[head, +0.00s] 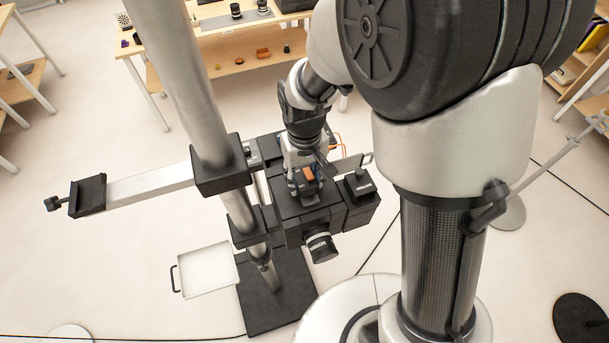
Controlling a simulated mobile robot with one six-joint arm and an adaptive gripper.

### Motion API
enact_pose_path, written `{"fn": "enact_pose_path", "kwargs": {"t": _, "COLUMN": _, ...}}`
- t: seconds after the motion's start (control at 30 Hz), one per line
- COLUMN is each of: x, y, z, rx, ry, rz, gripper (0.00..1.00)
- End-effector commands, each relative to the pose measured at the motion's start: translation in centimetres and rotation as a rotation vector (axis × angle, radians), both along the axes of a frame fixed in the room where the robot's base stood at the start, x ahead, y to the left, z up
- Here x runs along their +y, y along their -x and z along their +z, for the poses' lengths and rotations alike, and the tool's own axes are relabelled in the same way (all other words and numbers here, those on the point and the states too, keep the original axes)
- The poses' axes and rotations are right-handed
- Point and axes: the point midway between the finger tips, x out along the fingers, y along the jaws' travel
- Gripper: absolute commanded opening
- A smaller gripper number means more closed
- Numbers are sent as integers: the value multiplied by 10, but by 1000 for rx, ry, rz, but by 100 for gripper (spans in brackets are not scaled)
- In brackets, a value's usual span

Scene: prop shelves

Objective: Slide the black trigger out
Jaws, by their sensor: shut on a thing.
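A black camera-like body (330,216) with a round lens or knob (320,246) at its front is mounted on a stand beside a thick metal column. My gripper (306,196) points down onto the top of this body. Its fingers are closed around a small black piece, seemingly the black trigger (308,187), at the top of the body. An orange part (308,174) shows between the fingers. The fingers hide much of the held piece, and I cannot tell whether it still touches its seat. A separate small black block (358,184) sits to the right.
A grey horizontal arm (150,184) with a black end clamp (87,195) extends left from the column. A white tray (208,271) with a handle is low at left, by the black base plate (276,295). A wooden shelf (232,66) with small items stands behind. Cables cross the floor.

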Motion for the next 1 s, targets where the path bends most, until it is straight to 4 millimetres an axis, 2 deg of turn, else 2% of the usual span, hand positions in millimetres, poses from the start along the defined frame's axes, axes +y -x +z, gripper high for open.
{"fn": "enact_pose_path", "kwargs": {"t": 1.0, "x": 3, "y": -11, "z": 0, "rx": -1, "ry": 0, "rz": 0, "gripper": 12}}
